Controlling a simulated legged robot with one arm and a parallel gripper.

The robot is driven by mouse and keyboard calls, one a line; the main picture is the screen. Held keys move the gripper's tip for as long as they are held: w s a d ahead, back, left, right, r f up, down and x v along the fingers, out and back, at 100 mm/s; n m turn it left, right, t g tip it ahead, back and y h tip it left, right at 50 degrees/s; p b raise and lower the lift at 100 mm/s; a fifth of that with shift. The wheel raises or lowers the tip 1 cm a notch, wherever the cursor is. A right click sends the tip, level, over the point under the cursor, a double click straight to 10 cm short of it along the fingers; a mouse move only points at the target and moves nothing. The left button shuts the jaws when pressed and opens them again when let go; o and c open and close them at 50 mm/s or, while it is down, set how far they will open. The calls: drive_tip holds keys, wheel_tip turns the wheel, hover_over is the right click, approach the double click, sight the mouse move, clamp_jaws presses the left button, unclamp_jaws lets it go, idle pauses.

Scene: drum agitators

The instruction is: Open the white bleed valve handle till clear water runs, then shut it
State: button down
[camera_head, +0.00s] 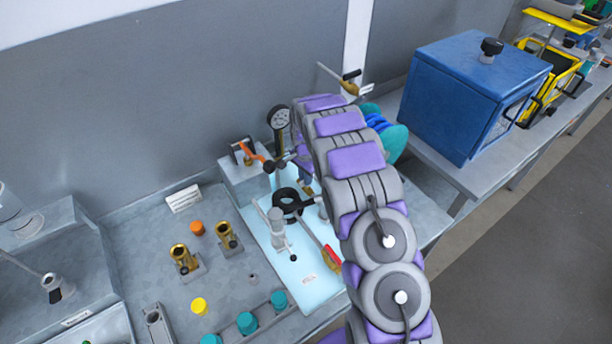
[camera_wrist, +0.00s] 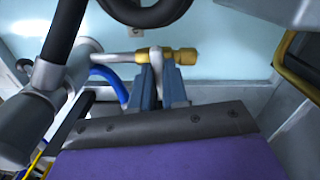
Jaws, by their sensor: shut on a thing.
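In the wrist view, the white bleed valve handle (camera_wrist: 155,57) stands between the fingertips of my gripper (camera_wrist: 160,82). The two blue-grey fingers are shut on it. The handle sits on a brass valve body (camera_wrist: 182,56) at the end of a pale pipe (camera_wrist: 122,59). No running water is visible. In the head view, my purple and grey arm hides my gripper and the white handle.
In the wrist view, a blue hose (camera_wrist: 110,82) curves left of the fingers and a black ring (camera_wrist: 145,8) hangs above. In the head view, a gauge (camera_head: 279,117), an orange-handled valve (camera_head: 252,150), a black handwheel (camera_head: 287,201) and a blue box (camera_head: 470,95) surround my arm.

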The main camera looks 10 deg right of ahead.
drive_tip(key=shift+w+a+m, duration=0.1)
drive_tip(key=shift+m, duration=0.8)
drive_tip(key=c, duration=1.1)
unclamp_jaws()
drive_tip(key=shift+c, duration=0.2)
wheel_tip(320, 180, up, 17)
drive_tip(key=p, duration=0.1)
drive_tip(key=shift+r+p, duration=0.15)
drive_tip(key=shift+p, duration=0.2)
